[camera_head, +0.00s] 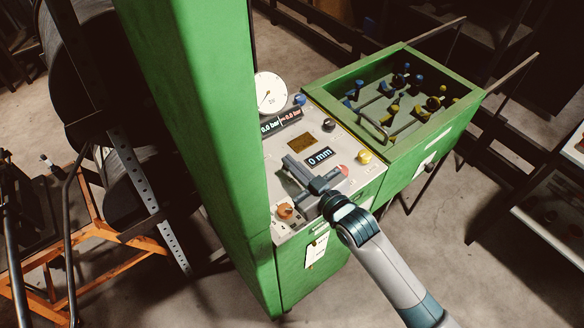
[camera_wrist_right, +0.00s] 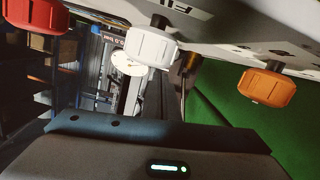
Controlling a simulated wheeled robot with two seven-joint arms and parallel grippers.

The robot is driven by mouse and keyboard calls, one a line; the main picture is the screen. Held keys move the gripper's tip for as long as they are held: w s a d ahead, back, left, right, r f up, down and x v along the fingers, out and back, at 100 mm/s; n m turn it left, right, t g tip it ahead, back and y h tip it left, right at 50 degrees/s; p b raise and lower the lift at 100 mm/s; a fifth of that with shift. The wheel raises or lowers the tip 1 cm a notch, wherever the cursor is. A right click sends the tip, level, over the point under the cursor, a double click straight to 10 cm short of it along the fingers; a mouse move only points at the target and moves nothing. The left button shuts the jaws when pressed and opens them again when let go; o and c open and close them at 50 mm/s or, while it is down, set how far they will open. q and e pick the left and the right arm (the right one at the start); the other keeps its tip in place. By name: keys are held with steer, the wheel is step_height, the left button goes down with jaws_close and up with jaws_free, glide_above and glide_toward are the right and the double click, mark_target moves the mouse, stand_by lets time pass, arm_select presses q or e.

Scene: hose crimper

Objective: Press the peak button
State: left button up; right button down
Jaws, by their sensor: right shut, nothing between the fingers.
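The control panel (camera_head: 283,150) of the green machine carries several knobs and buttons. No label reading "peak" can be made out, so I cannot tell which is the peak button. My right gripper (camera_head: 290,166) is shut and empty. It reaches over the panel from the lower right, left of the "0 mm" display (camera_head: 319,157), and hides part of the panel. An orange knob (camera_head: 285,211) sits below it, and a red button (camera_head: 343,169) is partly visible to its right. The right wrist view shows a white knob (camera_wrist_right: 150,47), a red knob (camera_wrist_right: 36,17) and an orange knob (camera_wrist_right: 266,88) close up. My left gripper is out of view.
A tall green column (camera_head: 200,120) stands left of the panel. A round white gauge (camera_head: 269,93) is at the back. Blue (camera_head: 299,99), black (camera_head: 328,125) and yellow (camera_head: 364,156) knobs line the panel's right side. A green open box (camera_head: 440,135) with fittings adjoins it.

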steer(key=shift+s+d+b, duration=0.25)
steer(key=shift+s+b, duration=0.4)
steer(key=v, duration=0.2)
steer(key=b+v, duration=0.1)
steer(key=v, duration=0.2)
steer(key=b+v, duration=0.1)
steer(key=v, duration=0.1)
steer(key=shift+s+d+r, duration=0.1)
steer(key=shift+d+r, duration=0.05)
steer(key=shift+r, duration=0.15)
steer(key=shift+s+d+r+b, duration=0.2)
steer(key=shift+s+d+b, duration=0.15)
steer(key=shift+s, duration=0.05)
steer(key=shift+s, duration=0.1)
